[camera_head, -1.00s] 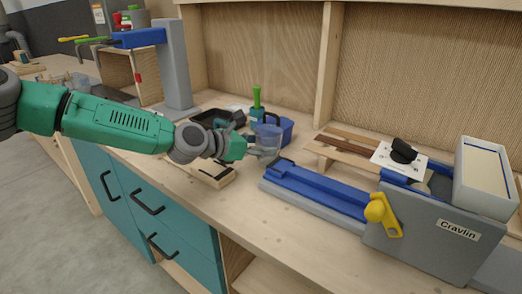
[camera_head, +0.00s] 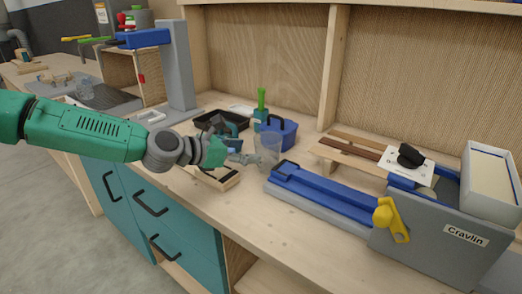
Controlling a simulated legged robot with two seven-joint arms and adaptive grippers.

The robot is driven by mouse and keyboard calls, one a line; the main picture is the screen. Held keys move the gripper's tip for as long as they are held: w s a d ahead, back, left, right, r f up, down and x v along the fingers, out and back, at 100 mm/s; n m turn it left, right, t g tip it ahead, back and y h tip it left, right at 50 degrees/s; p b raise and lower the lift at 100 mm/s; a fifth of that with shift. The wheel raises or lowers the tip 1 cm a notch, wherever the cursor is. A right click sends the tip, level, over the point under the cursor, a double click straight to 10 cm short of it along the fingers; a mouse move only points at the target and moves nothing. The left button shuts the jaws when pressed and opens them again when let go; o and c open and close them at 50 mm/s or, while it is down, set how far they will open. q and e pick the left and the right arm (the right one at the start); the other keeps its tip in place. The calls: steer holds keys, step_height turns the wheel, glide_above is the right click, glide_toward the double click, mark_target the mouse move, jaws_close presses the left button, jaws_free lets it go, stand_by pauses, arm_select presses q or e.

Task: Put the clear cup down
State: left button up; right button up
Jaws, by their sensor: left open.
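The clear cup (camera_head: 268,147) stands upright on the wooden workbench, in front of a blue container and left of the blue rail of the grey machine. My left gripper (camera_head: 254,158) is just left of the cup, with its fingers open and pointing at it. Whether a finger still touches the cup is too small to tell. My right gripper is not in view.
A grey and blue machine marked Cravlin (camera_head: 430,240) fills the right of the bench. Bare bench (camera_head: 245,208) lies in front.

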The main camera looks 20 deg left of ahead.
arm_select(q)
steer(key=v, duration=0.5)
steer(key=shift+a, duration=0.2)
steer(key=shift+s+r+p, duration=0.15)
steer(key=shift+s+p, duration=0.1)
steer(key=shift+p, duration=0.05)
steer(key=shift+s+d+r, duration=0.1)
steer(key=shift+s+d, duration=0.1)
steer(key=shift+s, duration=0.05)
steer(key=shift+a, duration=0.15)
